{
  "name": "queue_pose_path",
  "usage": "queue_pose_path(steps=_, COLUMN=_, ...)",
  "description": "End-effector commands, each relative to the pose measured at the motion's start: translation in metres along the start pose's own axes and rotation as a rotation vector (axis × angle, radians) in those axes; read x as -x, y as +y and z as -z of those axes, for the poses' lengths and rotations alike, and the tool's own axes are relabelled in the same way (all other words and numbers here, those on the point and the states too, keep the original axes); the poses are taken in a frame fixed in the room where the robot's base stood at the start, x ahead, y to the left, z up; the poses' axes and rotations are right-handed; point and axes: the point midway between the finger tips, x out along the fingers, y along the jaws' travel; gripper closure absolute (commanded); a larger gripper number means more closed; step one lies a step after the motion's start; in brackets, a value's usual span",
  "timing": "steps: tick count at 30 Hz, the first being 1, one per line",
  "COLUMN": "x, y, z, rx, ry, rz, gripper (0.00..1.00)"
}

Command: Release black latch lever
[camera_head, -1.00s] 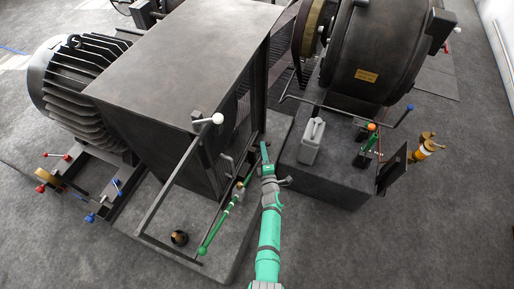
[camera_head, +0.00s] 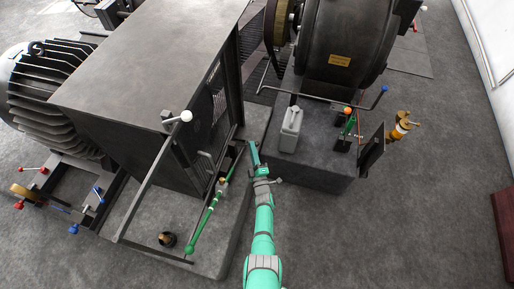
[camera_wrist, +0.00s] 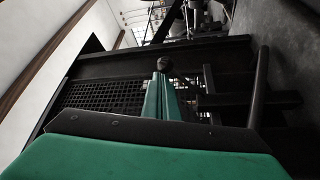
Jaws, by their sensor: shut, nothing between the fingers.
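My gripper (camera_head: 254,152) is shut and empty, beside the right face of the big dark guard box (camera_head: 150,60). In the wrist view its green fingers (camera_wrist: 160,97) are together and point at a dark round knob (camera_wrist: 166,63) just past the tips; I cannot tell whether they touch. This knob may belong to the black latch lever, but I cannot tell for sure. A black bar (camera_wrist: 258,88) stands to the right in the wrist view. In the head view a small dark handle (camera_head: 207,160) sits low by the box's mesh side.
A green lever (camera_head: 205,220) lies left of my arm. A white-knobbed rod (camera_head: 160,165) rises in front of the box.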

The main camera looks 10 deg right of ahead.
Motion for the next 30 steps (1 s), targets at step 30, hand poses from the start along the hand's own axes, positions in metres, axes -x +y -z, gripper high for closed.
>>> queue_pose_path(steps=30, x=0.089, y=-0.001, z=0.034, rx=0.001, ry=-0.007, rz=-0.002, gripper=1.0)
